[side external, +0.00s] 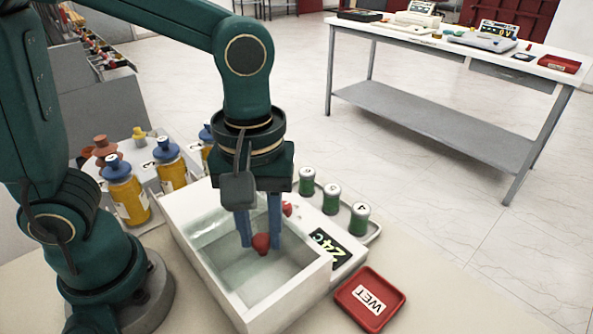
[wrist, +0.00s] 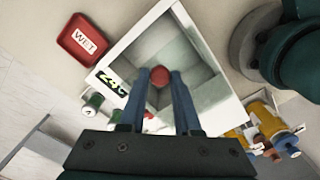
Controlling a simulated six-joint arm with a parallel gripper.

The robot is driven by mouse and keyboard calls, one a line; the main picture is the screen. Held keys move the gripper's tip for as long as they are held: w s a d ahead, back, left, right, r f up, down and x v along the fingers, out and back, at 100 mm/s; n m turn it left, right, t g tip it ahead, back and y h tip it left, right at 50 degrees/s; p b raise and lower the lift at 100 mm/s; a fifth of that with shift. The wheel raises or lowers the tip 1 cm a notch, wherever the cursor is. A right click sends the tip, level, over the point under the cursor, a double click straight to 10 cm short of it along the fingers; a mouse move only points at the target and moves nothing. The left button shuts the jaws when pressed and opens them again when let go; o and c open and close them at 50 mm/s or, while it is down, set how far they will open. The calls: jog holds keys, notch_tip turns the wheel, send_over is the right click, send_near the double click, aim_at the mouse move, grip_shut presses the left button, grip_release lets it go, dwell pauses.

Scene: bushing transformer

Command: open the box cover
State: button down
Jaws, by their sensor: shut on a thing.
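The white box (side external: 290,304) stands on the table with its inside visible from above; it also shows in the wrist view (wrist: 225,112). A clear pane, apparently the cover (side external: 215,228), shows across its top, but its edges are hard to make out. My gripper (side external: 260,241) points down over the box and is shut on a round red knob (side external: 261,244). In the wrist view the red knob (wrist: 160,76) sits between the two blue fingertips. I cannot tell whether the cover is seated or raised.
A red tray marked WET (side external: 369,300) lies right of the box. A 24°C display (side external: 329,246) sits on the box's right side. Several green cans (side external: 331,199) stand in a tray behind it. Yellow bottles with blue caps (side external: 126,190) stand close on the left.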

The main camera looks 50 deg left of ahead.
aim_at(232, 218)
jog(key=a, duration=0.8)
jog(key=shift+w+a, duration=0.1)
jog(key=c, duration=0.6)
grip_release()
jog(key=shift+r, duration=2.6)
